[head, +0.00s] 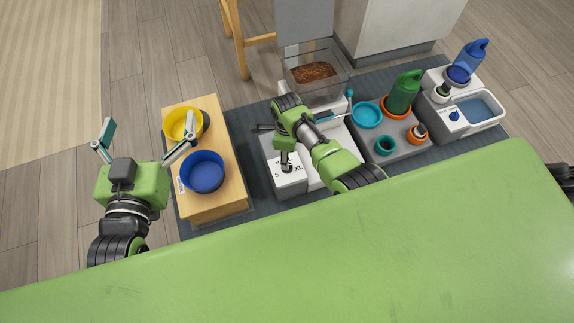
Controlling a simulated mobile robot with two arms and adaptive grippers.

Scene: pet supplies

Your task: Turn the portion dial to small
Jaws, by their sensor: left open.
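The white feeder base (315,172) stands below the middle of the head view, with a clear hopper (318,75) of brown kibble behind it. The portion dial (287,169) is a small dark knob on its front left face, with S at its left, M above and XL at its right. The arm hides part of the label and the pointer direction is too small to tell. My left gripper (147,137) is open and empty, left of the wooden stand.
The wooden stand (225,207) holds a yellow bowl (178,120) and a blue bowl (203,172). At the right are a grey tray with teal bowls (367,115), a green bottle (403,92), and a white water fountain (484,122).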

